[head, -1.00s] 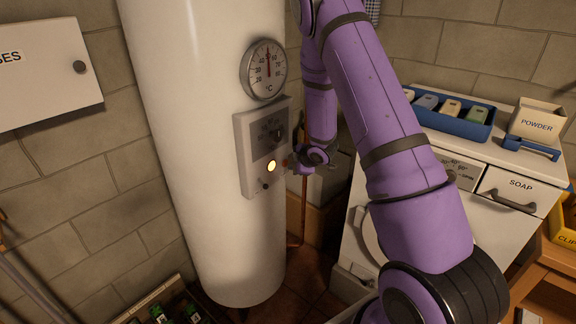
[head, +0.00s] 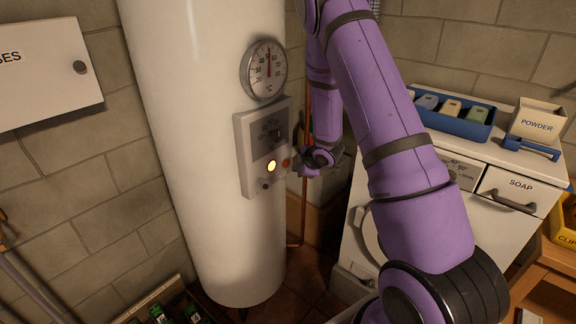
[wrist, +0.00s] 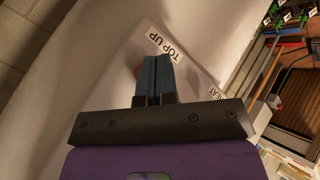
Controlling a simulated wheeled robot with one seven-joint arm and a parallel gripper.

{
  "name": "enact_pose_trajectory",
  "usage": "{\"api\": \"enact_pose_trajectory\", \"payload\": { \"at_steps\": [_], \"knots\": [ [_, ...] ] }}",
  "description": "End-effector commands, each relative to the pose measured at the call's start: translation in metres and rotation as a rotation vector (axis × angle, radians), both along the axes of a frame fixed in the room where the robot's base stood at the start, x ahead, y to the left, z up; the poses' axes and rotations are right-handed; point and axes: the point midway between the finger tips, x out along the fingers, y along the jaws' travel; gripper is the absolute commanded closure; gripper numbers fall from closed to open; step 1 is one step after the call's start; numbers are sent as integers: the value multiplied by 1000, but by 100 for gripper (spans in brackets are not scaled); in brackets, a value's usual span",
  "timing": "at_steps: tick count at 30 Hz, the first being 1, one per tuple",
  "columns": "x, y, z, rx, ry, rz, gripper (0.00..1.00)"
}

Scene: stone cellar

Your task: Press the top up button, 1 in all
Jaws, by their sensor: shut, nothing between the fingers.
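A white control box (head: 244,165) is fixed to the front of a tall white cylinder tank (head: 190,130). On it are a glowing yellow round lamp or button (head: 271,166), an orange-red round spot (head: 286,163) to its right, and a small dark knob (head: 265,185) below. In the wrist view a TOP UP label (wrist: 165,47) sits just beyond my fingertips; the button there is mostly hidden behind the fingers. My gripper (wrist: 157,62) is shut and empty, pointing at the box face. In the head view my gripper (head: 298,168) is just right of the box, with a small gap apparent.
A round temperature dial (head: 264,69) is above the box. A white machine (head: 400,235) stands right, carrying a blue tray (head: 450,124) and a powder box (head: 538,121). A wall cabinet (head: 40,75) is at left. A copper pipe (head: 304,215) runs behind my gripper.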

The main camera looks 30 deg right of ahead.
Motion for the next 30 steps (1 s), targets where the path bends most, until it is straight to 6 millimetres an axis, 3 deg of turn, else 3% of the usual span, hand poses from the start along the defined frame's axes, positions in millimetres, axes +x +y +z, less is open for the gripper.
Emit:
{"api": "enact_pose_trajectory", "payload": {
  "at_steps": [21, 30],
  "knots": [
    [-46, -17, 0, -1, 1, -2, 100],
    [-47, -17, 0, -1, 0, -1, 100]
  ]
}}
